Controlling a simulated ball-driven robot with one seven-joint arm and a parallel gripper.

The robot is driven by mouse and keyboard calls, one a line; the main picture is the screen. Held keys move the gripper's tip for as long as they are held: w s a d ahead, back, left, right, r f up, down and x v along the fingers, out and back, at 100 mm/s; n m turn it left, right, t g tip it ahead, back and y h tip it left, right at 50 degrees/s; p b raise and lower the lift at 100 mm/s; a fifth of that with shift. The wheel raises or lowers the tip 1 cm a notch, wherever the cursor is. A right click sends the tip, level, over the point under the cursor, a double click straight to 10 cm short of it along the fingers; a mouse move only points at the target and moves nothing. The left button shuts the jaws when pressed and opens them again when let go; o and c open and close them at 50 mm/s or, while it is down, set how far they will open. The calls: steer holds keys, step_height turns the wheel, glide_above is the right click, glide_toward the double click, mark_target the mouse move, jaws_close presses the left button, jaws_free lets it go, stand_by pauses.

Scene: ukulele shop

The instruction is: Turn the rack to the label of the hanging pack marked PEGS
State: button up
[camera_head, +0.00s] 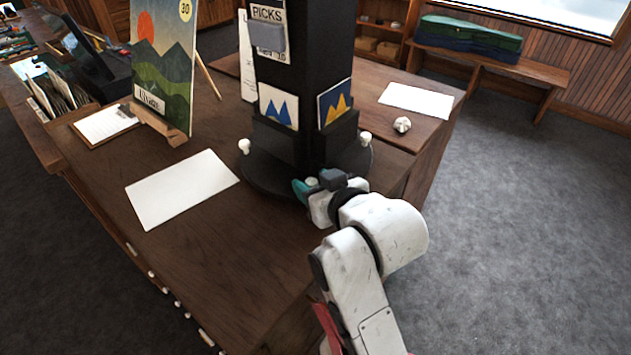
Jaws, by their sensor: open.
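The rack is a black square column (300,110) on a round black base (270,178), standing on the wooden counter. One face carries a hanging pack marked PICKS (268,14). No label reading PEGS is visible; the rack's top and far faces are out of view. White knobs stand at the base's rim, one at left (244,146) and one at right (365,138). My gripper (318,184) is open at the base's near edge, with a teal finger at its left. A small pale shape shows between the fingers; I cannot tell whether it is another knob.
Cards with blue (278,106) and yellow (334,102) peaks sit low on the rack. A white sheet (182,188) lies left. A mountain picture (165,60) stands farther left. Another sheet (417,100) and a small pale object (402,125) lie right. Grey floor is clear at right.

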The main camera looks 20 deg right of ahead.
steer(key=shift+c, duration=0.4)
jaws_close()
